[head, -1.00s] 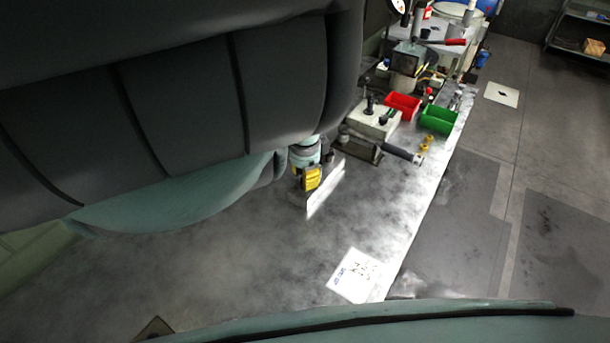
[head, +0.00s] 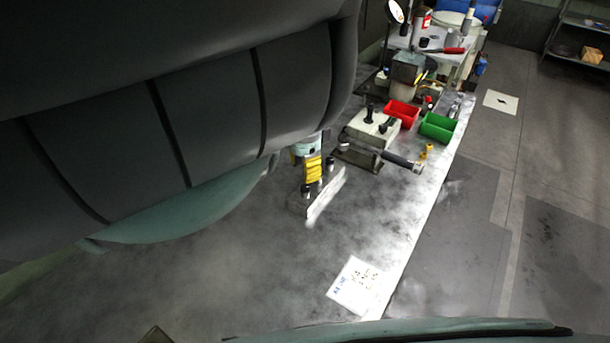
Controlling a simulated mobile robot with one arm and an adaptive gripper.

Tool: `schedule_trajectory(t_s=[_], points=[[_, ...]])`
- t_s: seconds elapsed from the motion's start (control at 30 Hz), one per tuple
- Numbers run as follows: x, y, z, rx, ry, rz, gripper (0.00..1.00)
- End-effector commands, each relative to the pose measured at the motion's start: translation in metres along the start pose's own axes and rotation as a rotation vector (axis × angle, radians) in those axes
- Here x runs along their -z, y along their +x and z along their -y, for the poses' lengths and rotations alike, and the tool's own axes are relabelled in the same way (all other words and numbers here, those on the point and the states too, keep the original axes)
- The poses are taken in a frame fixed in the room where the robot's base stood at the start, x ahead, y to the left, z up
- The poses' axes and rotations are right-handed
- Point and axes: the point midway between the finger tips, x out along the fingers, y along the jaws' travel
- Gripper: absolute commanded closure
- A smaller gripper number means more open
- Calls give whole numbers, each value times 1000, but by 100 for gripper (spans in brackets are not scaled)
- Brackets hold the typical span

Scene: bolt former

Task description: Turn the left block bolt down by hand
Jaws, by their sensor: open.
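A long grey block (head: 323,196) lies on the bench at the middle of the head view. Two short dark cylinders, which look like bolt heads, stand on it: one at its near left end (head: 306,189) and one at its far right end (head: 330,164). My gripper (head: 314,178), with a yellow part, points down at the block between these two. Its fingertips are small and hard to make out; it is open, and I cannot tell whether it touches a bolt. My arm hides the bench to the left.
Behind stands a pale block (head: 366,131) with black knobs, and a dark handled tool (head: 400,160) lies beside it. A red bin (head: 402,113) and a green bin (head: 438,127) stand further back. A white sheet (head: 355,286) lies near the bench edge.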

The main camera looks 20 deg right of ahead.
Motion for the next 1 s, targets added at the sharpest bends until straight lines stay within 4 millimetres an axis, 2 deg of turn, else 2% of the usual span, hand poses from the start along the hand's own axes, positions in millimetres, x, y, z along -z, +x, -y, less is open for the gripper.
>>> schedule_trajectory(t_s=[0.2, 0.77, 0.87, 0.97, 1.0], points=[[0, -13, 1, 3, 0, 0, 61], [0, -15, 0, 1, 0, -2, 61], [13, -15, 3, 12, -11, -48, 61], [51, -18, 13, 48, -55, -189, 61], [72, -22, 20, 70, -88, -271, 61]])
